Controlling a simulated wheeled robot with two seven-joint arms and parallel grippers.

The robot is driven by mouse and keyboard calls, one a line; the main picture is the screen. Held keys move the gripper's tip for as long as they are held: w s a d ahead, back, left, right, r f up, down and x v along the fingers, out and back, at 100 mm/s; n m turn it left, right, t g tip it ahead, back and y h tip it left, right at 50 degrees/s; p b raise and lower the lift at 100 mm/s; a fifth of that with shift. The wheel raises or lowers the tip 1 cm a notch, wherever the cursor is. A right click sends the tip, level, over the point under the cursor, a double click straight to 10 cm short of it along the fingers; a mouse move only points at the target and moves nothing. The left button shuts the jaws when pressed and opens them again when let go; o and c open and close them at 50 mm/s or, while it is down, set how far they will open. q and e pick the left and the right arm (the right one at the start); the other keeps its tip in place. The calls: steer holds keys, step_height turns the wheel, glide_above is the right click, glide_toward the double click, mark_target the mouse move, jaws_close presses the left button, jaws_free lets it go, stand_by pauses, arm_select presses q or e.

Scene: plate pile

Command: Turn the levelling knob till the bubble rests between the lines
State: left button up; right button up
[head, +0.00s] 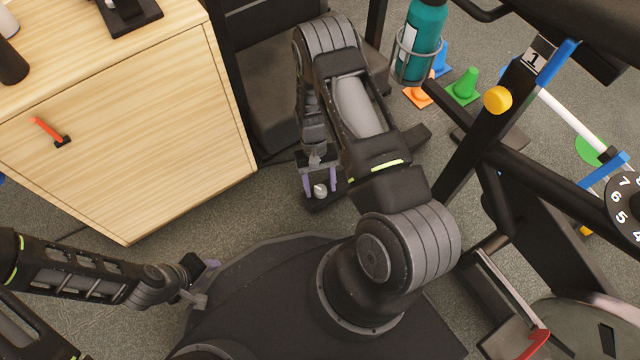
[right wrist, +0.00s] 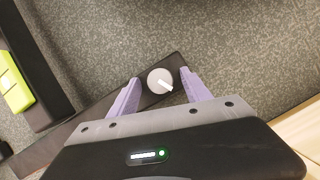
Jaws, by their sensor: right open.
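A small round pale knob (right wrist: 160,79) with a white pointer mark sits on the end of a dark bar (right wrist: 75,127) near the floor. The knob also shows in the head view (head: 320,190). My right gripper (head: 320,182) is open, its purple fingers on either side of the knob. In the right wrist view, gaps show between the knob and the fingers (right wrist: 160,90). My left gripper (head: 204,281) is low at the left, away from the knob; its finger gap is unclear. I cannot make out the bubble or its lines in either view.
A wooden cabinet (head: 140,120) with a red-orange handle stands at the left. Exercise-bike frames (head: 480,120) fill the right side. A teal bottle (head: 420,40) stands in a ring holder beside small cones (head: 464,86). Grey floor (head: 240,215) is open between cabinet and my base.

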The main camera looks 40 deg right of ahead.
arm_select(q)
steer(key=r+p, duration=0.1)
steer(key=p, duration=0.1)
steer(key=r+p, duration=0.1)
steer(key=shift+s+r, duration=0.25)
steer(key=shift+r, duration=0.1)
arm_select(e)
steer(key=v, duration=0.7)
steer(key=shift+r, duration=0.35)
steer(key=shift+w, duration=0.25)
